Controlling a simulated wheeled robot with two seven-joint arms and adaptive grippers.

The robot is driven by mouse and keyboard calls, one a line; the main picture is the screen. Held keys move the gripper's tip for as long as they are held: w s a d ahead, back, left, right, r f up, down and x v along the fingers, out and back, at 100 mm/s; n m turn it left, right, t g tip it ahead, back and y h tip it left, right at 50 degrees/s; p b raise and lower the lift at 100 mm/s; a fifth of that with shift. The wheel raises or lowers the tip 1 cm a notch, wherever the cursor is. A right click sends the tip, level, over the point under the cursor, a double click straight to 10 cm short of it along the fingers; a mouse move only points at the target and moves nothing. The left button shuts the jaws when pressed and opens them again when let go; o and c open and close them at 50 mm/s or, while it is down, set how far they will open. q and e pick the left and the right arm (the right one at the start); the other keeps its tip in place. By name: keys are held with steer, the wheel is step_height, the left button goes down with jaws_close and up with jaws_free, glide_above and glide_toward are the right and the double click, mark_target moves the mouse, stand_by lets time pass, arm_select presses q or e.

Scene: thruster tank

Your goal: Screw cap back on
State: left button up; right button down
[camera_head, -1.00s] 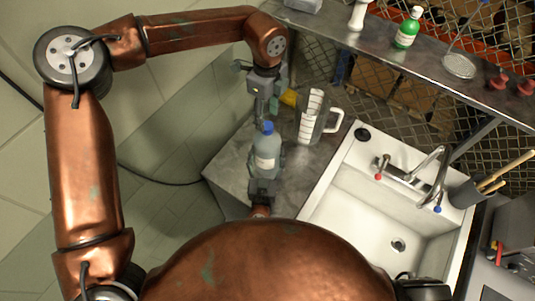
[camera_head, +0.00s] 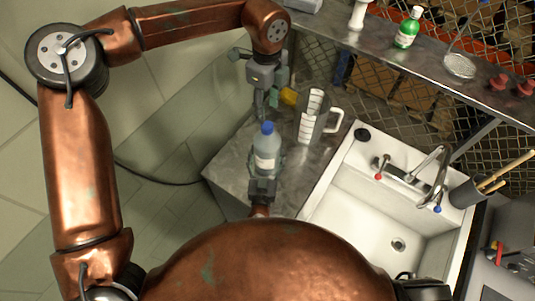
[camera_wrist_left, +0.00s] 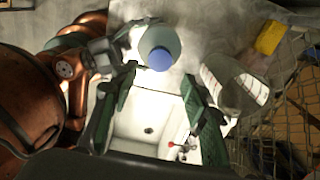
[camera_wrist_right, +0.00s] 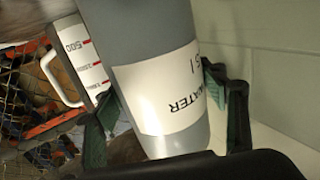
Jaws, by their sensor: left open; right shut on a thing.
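A clear bottle (camera_head: 266,157) with a white label stands upright on the grey counter, and a blue cap (camera_head: 267,127) sits on its top. I cannot tell how tight the cap is. My left gripper (camera_head: 264,108) is open just above the cap; in the left wrist view the cap (camera_wrist_left: 159,59) shows beyond and between the open fingertips (camera_wrist_left: 160,77), apart from them. My right gripper (camera_head: 264,178) is shut around the bottle body from the near side. In the right wrist view the bottle (camera_wrist_right: 160,90), labelled "WATER", is between the fingers (camera_wrist_right: 160,92).
A measuring jug (camera_head: 311,119) stands close to the right of the bottle, with a yellow thing (camera_head: 289,96) behind it. A white sink (camera_head: 352,221) with a tap (camera_head: 430,170) lies to the right. A shelf (camera_head: 390,48) holds a green bottle (camera_head: 407,30). A wire mesh is behind.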

mark_target(267, 126)
arm_select(q)
step_height(267, 126, down, 8)
steer(key=shift+r, duration=0.2)
stand_by(0.3)
steer(key=c, duration=1.1)
steer(key=o, duration=1.2)
steer(key=shift+c, duration=0.2)
steer(key=shift+r, duration=2.3)
steer(key=shift+o, duration=0.7)
steer(key=o, duration=0.4)
